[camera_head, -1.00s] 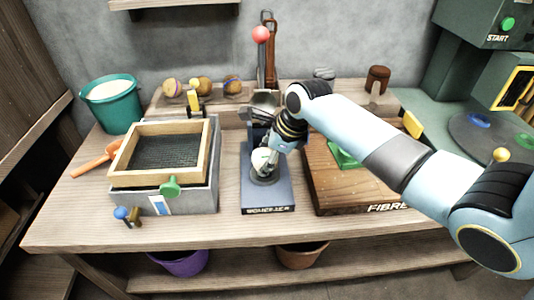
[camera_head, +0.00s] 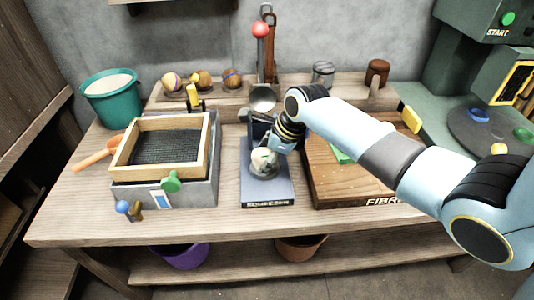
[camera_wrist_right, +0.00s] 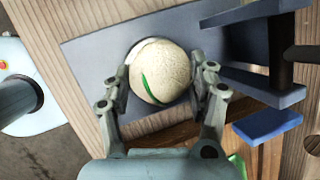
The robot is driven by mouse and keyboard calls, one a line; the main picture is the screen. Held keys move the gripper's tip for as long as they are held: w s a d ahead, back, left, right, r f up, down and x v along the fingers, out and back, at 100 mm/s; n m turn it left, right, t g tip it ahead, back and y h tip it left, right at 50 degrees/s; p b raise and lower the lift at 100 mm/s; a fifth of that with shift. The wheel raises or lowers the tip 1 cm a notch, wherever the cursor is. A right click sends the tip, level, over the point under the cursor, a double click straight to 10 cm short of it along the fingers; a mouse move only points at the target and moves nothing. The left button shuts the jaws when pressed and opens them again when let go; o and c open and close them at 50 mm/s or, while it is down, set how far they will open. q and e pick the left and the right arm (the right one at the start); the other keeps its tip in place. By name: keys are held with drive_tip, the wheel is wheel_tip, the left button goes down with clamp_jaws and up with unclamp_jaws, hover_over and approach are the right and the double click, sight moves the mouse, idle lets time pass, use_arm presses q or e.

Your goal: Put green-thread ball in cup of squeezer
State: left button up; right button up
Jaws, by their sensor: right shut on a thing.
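The green-thread ball (camera_wrist_right: 160,72) is pale with a green strand on its surface, seen in the right wrist view. My right gripper (camera_wrist_right: 160,92) is shut on it, one finger on each side. In the head view my right gripper (camera_head: 266,160) and the ball are over the cup of the blue-grey squeezer (camera_head: 268,190). In the wrist view the ball covers most of the cup, so I cannot tell whether it touches the cup's bottom. The squeezer's lever with a red knob (camera_head: 260,30) stands upright behind. My left gripper is not in view.
A wooden-framed sieve (camera_head: 165,145) stands left of the squeezer, a wooden board (camera_head: 325,185) right of it. Several banded balls (camera_head: 202,80) sit on the back rack. A teal bucket (camera_head: 113,98) is at the back left.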

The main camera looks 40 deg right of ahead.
drive_tip(key=o, duration=1.3)
drive_tip(key=v, duration=1.2)
